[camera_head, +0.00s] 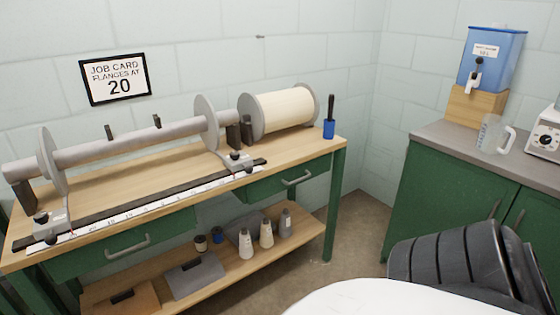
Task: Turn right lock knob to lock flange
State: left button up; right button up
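The right lock knob (235,155) is a small black knob on the grey foot of the right flange (207,123), at the front edge of the bench. The right flange is a grey disc on the grey roller (130,142). The left flange (47,160) is a similar disc near the roller's left end, with its own black knob (40,218) on its foot. Whether either knob is locked cannot be told from here. Neither of my grippers is in view, and nothing touches the knobs.
A white scale (150,205) with a black rail runs along the bench front (300,147). The wall card (115,78) reads "FLANGES AT 20". A green cabinet (430,190) is at right.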

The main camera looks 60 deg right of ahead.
aim_at(234, 155)
jog(key=z, duration=2.05)
jog(key=i, duration=1.15)
jog(key=u, duration=1.65)
